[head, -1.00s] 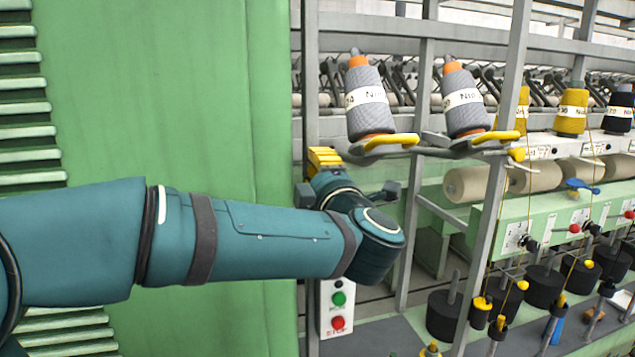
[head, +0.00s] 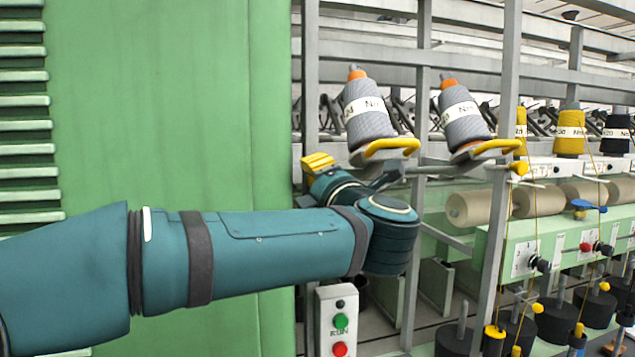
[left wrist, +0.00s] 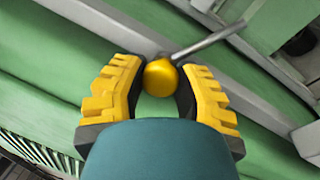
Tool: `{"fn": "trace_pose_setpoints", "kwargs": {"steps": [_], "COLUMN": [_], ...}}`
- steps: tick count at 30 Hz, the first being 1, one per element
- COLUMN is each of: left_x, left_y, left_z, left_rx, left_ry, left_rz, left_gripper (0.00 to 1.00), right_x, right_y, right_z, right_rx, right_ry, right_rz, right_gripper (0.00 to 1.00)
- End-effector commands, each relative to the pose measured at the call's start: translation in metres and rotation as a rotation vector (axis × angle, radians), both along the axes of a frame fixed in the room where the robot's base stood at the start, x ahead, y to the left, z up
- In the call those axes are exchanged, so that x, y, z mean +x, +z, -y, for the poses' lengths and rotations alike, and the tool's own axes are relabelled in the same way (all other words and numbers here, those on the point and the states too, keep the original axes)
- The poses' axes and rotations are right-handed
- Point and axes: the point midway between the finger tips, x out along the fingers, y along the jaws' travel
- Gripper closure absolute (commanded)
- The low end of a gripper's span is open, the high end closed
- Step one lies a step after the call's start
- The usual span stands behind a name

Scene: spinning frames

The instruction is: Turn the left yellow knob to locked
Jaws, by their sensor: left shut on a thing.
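The left yellow knob (left wrist: 160,78) is a round ball in the left wrist view, with a grey rod running off it to the upper right. My left gripper (left wrist: 158,85) has its yellow-tipped fingers shut on the knob, one on each side. In the head view the yellow fingers of my left gripper (head: 319,162) show at the green panel's right edge, and my wrist hides the knob. Another yellow knob (head: 519,167) sits farther right by a grey post. My right gripper is not in view.
A wide green panel (head: 160,110) fills the left. Two grey yarn cones (head: 368,112) stand above and right of my wrist on holders with yellow handles. A button box (head: 338,320) is below my forearm. Grey posts and rails stand close by.

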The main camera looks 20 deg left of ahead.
Motion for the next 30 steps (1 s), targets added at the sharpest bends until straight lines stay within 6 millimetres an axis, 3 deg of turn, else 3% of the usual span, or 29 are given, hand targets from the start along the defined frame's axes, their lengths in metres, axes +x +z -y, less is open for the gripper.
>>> {"fn": "trace_pose_setpoints", "kwargs": {"steps": [1, 3, 4, 17, 30], "left_x": [0.000, 0.000, 0.000, -0.007, -0.070], "left_y": [0.000, 0.000, 0.000, -0.001, -0.014], "left_z": [0.000, 0.000, 0.000, 0.006, 0.057], "left_rx": [0.000, 0.001, 0.001, 0.001, 0.003], "left_ry": [0.000, 0.000, 0.000, -0.003, -0.003], "left_rz": [0.000, -0.001, -0.001, 0.000, 0.001], "left_gripper": [0.64, 0.39, 0.35, 0.35, 0.35], "right_x": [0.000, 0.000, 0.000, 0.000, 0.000], "right_y": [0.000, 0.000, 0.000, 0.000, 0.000], "right_z": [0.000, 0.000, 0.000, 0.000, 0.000], "right_rx": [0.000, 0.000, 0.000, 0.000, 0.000], "right_ry": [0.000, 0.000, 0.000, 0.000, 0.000], "right_rz": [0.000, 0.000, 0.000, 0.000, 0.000], "right_gripper": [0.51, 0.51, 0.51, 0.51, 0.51]}}
